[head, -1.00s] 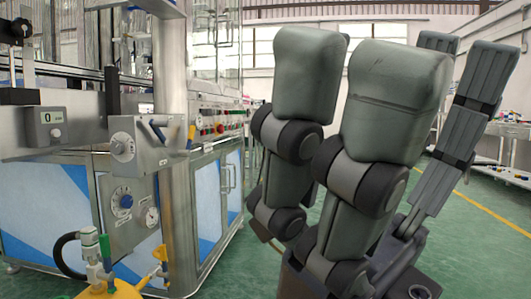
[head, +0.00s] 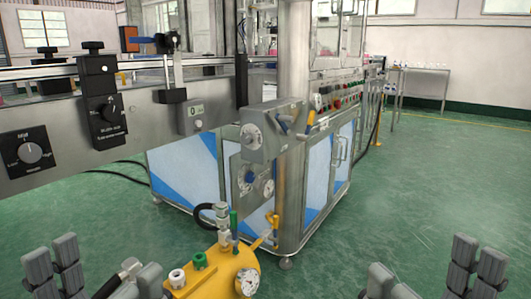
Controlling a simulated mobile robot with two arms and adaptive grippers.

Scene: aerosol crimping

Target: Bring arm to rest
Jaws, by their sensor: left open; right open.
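My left gripper (head: 100,276) is at the bottom left of the head view. Its grey fingers point up and stand apart, open, with nothing between them. My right gripper (head: 424,278) is at the bottom right. Its fingers are also spread and empty, with green floor showing between them. The lower parts of both grippers are cut off by the picture's bottom edge. The two grippers are well apart, on either side of the picture's middle. I see no can or other object held in either one.
A yellow tank (head: 213,275) with a gauge and valves shows close beside my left gripper. The steel crimping machine (head: 318,185) with blue-white panels stands in the middle. A conveyor (head: 65,128) with knobs spans the left. Open green floor (head: 430,185) lies right.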

